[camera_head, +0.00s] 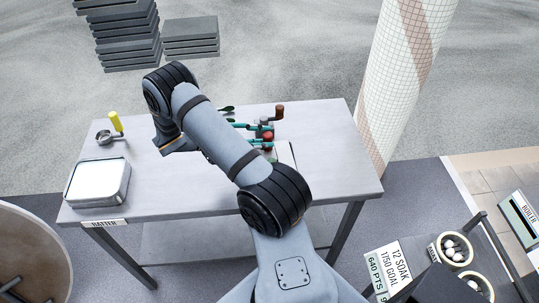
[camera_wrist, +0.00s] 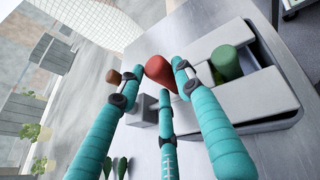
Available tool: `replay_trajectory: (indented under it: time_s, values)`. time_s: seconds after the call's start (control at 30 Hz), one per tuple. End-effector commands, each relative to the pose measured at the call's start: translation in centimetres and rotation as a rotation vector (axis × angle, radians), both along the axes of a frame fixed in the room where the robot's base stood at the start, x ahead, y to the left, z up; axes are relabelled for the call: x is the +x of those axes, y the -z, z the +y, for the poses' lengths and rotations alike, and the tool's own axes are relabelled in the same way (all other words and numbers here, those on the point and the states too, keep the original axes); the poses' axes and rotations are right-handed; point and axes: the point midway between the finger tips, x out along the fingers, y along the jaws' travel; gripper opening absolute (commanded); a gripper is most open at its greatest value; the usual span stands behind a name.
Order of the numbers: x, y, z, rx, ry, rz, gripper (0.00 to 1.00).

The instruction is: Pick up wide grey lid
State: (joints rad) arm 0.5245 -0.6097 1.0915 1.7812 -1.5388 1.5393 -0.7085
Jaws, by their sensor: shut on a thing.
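My gripper (camera_head: 261,134) has teal fingers and is over the right part of the table. In the wrist view my gripper (camera_wrist: 157,84) is shut on a red knob (camera_wrist: 159,69), which sits between the fingertips. The red knob (camera_head: 268,135) also shows among the fingers in the head view. Pale grey flat lid panels (camera_wrist: 240,96) lie over a grey box by the red knob, partly behind a finger. I cannot tell which panel is the wide grey lid, or whether the red knob is joined to it. A green knob (camera_wrist: 226,63) stands at the same box.
A brown knob (camera_head: 279,110) on a grey stand is just behind the fingers. A white-topped tin (camera_head: 98,182) and a yellow-handled tool (camera_head: 115,122) are at the table's left. A tiled column (camera_head: 400,75) rises past the right edge. The table's (camera_head: 170,195) left middle is clear.

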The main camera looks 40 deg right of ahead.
Motion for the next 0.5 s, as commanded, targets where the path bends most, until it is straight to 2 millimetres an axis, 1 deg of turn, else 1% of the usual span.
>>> replay_trajectory:
  time_s: [0.03, 0.43, 0.5]
  values:
    - [0.01, -0.01, 0.02, 0.0, 0.0, 0.0, 0.23]
    - [0.0, -0.02, 0.01, 0.0, 0.0, 0.001, 0.0]
    - [-0.01, -0.02, 0.02, 0.0, 0.0, 0.001, 0.0]
